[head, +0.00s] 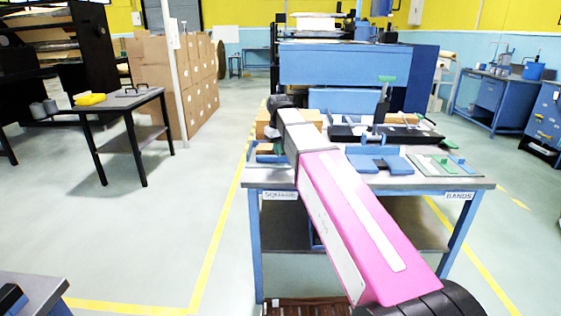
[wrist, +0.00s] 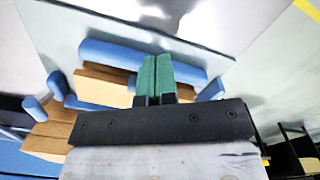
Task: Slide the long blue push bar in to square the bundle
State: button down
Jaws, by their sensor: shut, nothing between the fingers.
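In the wrist view a long blue bar (wrist: 112,50) lies along one side of a brown kraft bundle (wrist: 100,85). My gripper (wrist: 156,62) has green fingers, closed together with nothing between them. The fingertips overlap the middle of the bar in the picture; I cannot tell whether they touch it. Part of the bundle is hidden behind the dark gripper body. In the head view the brown bundle (head: 262,124) shows in part on the table, and my arm covers much of that area and the fingers.
Short blue blocks (wrist: 57,85) stand beside the bundle in the wrist view. The blue-legged table (head: 468,183) also bears a blue fixture (head: 380,158), a black tool with an upright lever (head: 380,112) and a board with green parts (head: 440,164). The bar's outer side has bare tabletop.

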jog(key=shift+w, duration=3.5)
jog(key=shift+d, duration=0.1)
jog(key=shift+s, duration=0.1)
jog(key=shift+s, duration=3.75)
notch_tip(320, 180, up, 7)
